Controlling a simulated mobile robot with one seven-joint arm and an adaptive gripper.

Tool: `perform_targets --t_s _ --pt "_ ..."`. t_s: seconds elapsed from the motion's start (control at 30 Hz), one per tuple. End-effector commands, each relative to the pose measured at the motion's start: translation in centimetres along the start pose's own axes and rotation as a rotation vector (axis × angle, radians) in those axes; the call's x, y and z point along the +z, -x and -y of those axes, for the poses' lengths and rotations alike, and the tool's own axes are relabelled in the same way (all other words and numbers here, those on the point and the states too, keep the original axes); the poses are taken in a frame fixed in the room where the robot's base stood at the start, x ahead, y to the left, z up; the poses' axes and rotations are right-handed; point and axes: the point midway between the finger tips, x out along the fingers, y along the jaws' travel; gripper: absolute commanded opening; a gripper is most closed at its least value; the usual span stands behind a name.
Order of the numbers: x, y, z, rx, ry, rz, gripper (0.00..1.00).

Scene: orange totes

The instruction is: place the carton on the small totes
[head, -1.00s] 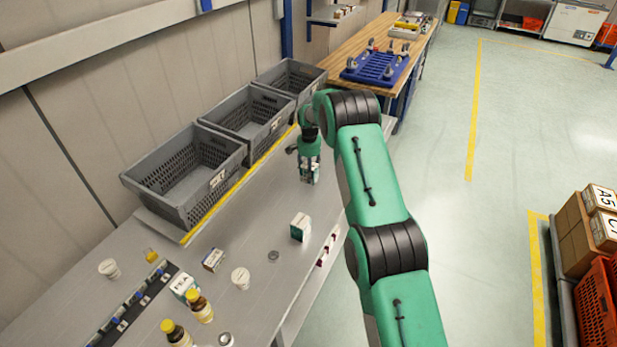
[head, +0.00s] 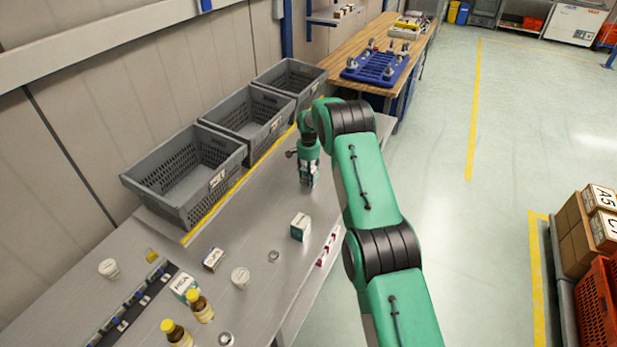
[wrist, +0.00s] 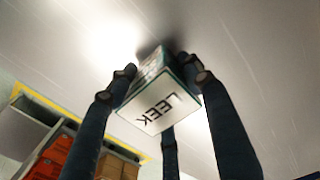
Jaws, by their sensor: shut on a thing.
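My gripper (head: 308,178) is over the right part of the grey bench, fingers pointing down. In the wrist view my gripper (wrist: 160,85) has its dark fingers closed around a white and green carton (wrist: 160,108) marked LEEK. The carton is tilted in that view, close to the grey bench surface; I cannot tell whether it touches. In the head view it is mostly hidden by the fingers. Orange totes (head: 598,312) stand at the lower right, partly cut off by the frame edge. Orange totes (wrist: 52,157) also show at the wrist view's lower left.
Grey crates (head: 185,178) line the wall behind the bench. A white and green box (head: 300,227), yellow-capped bottles (head: 200,306) and small jars stand on the bench (head: 250,215). Brown boxes (head: 575,225) are beside the orange totes. Open floor (head: 480,240) lies between.

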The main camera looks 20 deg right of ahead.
Motion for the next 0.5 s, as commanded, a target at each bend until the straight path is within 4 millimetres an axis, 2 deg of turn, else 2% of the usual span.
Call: perform_targets --t_s 0.5 --pt "-0.06 -0.79 0.04 -0.001 0.000 -0.002 0.15"
